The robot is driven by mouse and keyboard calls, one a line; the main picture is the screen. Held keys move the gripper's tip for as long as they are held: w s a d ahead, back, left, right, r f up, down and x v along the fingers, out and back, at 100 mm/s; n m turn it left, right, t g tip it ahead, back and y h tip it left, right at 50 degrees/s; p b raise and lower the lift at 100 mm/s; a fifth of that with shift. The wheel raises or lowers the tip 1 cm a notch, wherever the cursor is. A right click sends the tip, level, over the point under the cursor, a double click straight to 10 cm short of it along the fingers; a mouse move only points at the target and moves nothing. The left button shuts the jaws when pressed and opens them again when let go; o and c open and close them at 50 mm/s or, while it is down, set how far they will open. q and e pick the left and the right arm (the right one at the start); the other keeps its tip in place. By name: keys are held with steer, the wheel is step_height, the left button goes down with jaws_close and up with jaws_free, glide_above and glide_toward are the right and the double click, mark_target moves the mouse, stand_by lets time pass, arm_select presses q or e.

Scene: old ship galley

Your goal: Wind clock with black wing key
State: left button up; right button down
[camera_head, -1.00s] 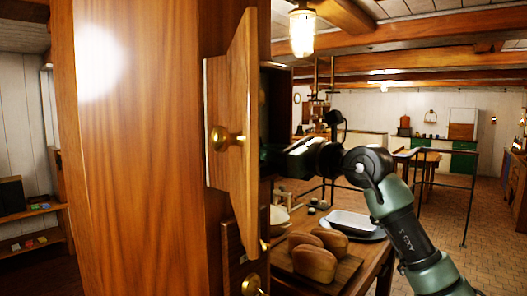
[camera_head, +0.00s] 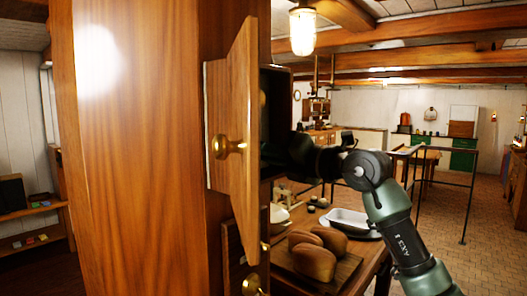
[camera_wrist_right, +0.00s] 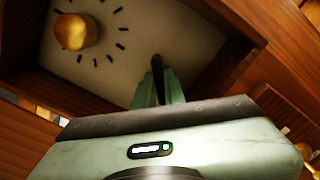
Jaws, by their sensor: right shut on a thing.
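In the right wrist view the clock face (camera_wrist_right: 125,30) is pale with dark hour marks, inside a wooden case (camera_wrist_right: 195,112). A round brass piece (camera_wrist_right: 77,31) stands in front of the face at the upper left. My right gripper (camera_wrist_right: 160,84) is shut on a slim black thing, probably the black wing key (camera_wrist_right: 157,68), with its upper end against the face in the picture. I cannot tell whether it sits in a winding hole. In the head view my right arm reaches behind the open wooden door (camera_head: 232,120), which hides the gripper and clock face. My left gripper is out of view.
The door with its brass knob (camera_head: 222,146) stands close to my right arm. Below the arm, a table (camera_head: 371,268) holds bread loaves (camera_head: 312,262) and a white dish (camera_head: 349,219). Metal rails (camera_head: 470,195) and open tiled floor lie to the right.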

steer(key=m+p, duration=0.1)
steer(key=m, duration=0.3)
steer(key=shift+r+m+p, duration=0.2)
steer(key=shift+m+p, duration=0.1)
steer(key=shift+p, duration=0.1)
steer(key=shift+f+m+p, duration=0.1)
steer(key=shift+m+p, duration=0.4)
steer(key=shift+m, duration=0.7)
steer(key=m+p, duration=0.5)
steer(key=shift+r+m+p, duration=0.3)
steer(key=shift+p, duration=0.05)
steer(key=shift+f+m+p, duration=0.1)
steer(key=shift+m+p, duration=0.2)
steer(key=shift+m, duration=0.1)
steer(key=shift+f+m, duration=0.2)
steer(key=shift+m, duration=0.8)
steer(key=m, duration=0.5)
steer(key=shift+f+m, duration=0.1)
steer(key=shift+m, duration=0.3)
steer(key=c, duration=1.5)
jaws_free()
